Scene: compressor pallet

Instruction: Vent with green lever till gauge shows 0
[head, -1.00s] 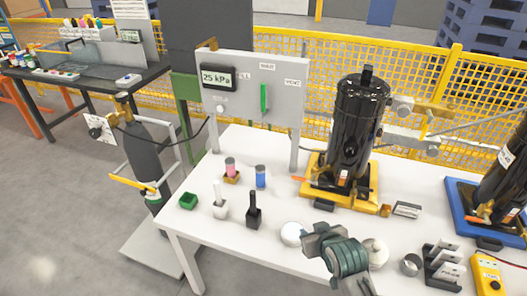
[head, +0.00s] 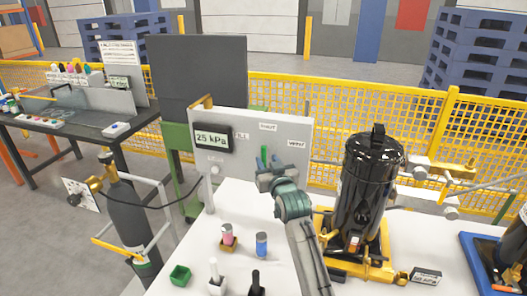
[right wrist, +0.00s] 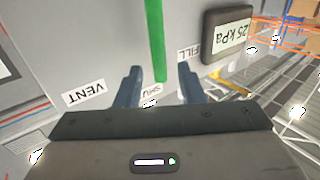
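The grey panel (head: 230,180) carries a gauge (head: 212,138) that reads 25 kPa; the gauge also shows in the right wrist view (right wrist: 229,37). The green lever (head: 264,153) stands upright, its end at the middle label, which looks like SHUT; the VENT label (head: 297,143) is to its right. In the right wrist view the lever (right wrist: 154,40) ends between the blue-grey fingertips of my right gripper (right wrist: 160,82), with gaps on both sides. In the head view this gripper (head: 269,168) hides the lever's lower part. My left gripper is out of view.
A black tank (head: 369,185) on a yellow base stands right of the panel. A hose runs from the grey gas cylinder (head: 129,215) to the panel.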

